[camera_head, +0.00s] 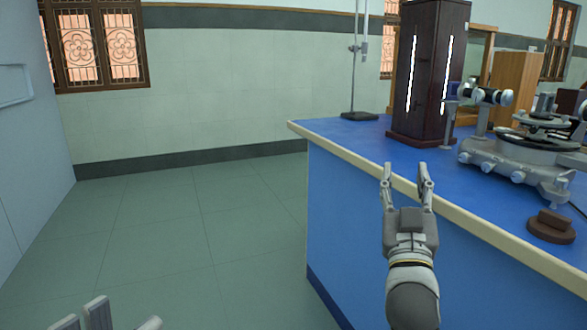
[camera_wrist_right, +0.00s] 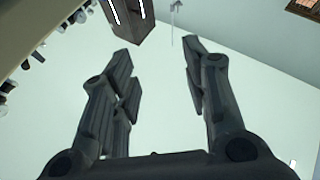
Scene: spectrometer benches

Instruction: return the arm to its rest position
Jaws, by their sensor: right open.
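My right gripper (camera_head: 407,178) is open and empty, its two fingers pointing up in the head view. In that view it overlaps the blue bench's front edge; I cannot tell how far it is from the bench. In the right wrist view my right gripper (camera_wrist_right: 160,75) shows both fingers spread apart with nothing between them. My left gripper (camera_head: 108,318) shows only in part at the bottom left corner of the head view. Its grip is cut off by the frame edge, so its opening is unclear.
The blue bench (camera_head: 350,148) carries a stand (camera_head: 358,114), a dark lamp housing (camera_head: 424,80), a spectrometer (camera_head: 520,150) and a small brown object (camera_head: 551,226). The green floor (camera_head: 190,230) left of the bench is clear. A pale blue panel (camera_head: 28,150) stands at far left.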

